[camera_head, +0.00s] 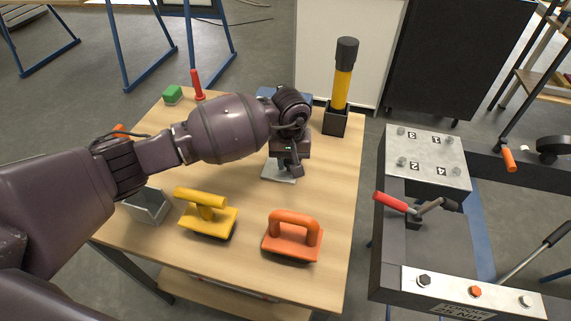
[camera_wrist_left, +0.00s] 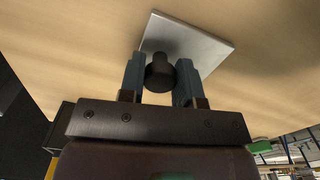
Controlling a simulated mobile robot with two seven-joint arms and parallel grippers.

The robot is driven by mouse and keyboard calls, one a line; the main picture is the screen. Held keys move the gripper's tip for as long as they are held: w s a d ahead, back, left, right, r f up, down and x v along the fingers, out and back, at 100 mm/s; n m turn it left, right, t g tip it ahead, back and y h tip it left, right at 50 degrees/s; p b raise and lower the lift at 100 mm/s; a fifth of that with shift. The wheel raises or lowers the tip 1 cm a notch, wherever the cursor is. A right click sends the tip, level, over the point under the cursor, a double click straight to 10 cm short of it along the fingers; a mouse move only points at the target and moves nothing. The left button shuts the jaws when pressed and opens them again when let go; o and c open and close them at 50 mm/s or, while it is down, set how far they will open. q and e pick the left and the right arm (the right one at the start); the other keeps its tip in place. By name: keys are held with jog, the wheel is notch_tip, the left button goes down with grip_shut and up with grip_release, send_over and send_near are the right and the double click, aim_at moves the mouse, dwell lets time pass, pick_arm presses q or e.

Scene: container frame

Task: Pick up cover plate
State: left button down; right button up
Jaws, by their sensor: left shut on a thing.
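The cover plate (camera_head: 281,178) is a thin light-grey metal square at the middle of the wooden table, partly hidden under my left gripper (camera_head: 289,168). In the left wrist view the plate (camera_wrist_left: 212,47) shows with a dark round knob (camera_wrist_left: 159,76) standing on it. My left gripper (camera_wrist_left: 160,66) has one finger on each side of the knob and is shut on it. The plate is at or very near the tabletop; I cannot tell if there is a gap. My right gripper is not in view.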

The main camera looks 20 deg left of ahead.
aim_at(290, 160)
pick_arm(q)
jog(key=shift+w+r, duration=0.1)
jog(key=shift+r, duration=0.55)
notch_tip(290, 160, up, 19)
jog(key=p, duration=0.1)
jog(key=shift+p, duration=0.4)
jog(key=shift+f, duration=0.1)
jog(key=c, duration=1.5)
grip_release()
jog(key=shift+c, duration=0.8)
